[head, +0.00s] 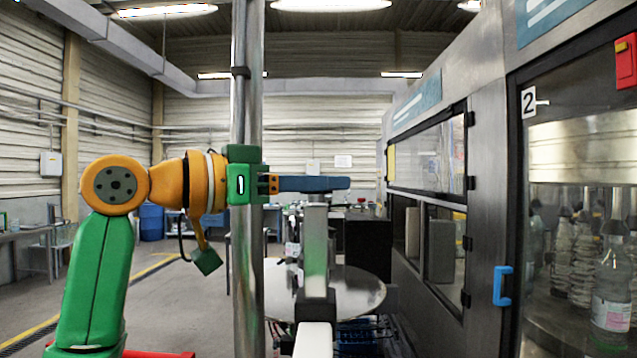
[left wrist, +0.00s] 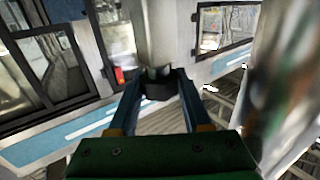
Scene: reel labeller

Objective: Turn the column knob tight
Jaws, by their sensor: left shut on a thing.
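My left gripper (head: 345,184) reaches in from the left at the end of my orange and green arm. Its blue fingers lie level across the top of a grey column (head: 316,245). In the left wrist view, my left gripper (left wrist: 158,76) has its fingertips on either side of a dark knob (left wrist: 158,90), shut on it. The pale column (left wrist: 152,35) shows right behind the knob. In the head view the knob is hidden by the fingers. My right gripper is not in view.
A shiny vertical pole (head: 247,270) stands close beside my left gripper. A round metal table (head: 350,285) is behind the column. The labelling machine (head: 487,150), with windows and a blue door handle (head: 502,286), fills the right side. Open floor (head: 180,300) lies at left.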

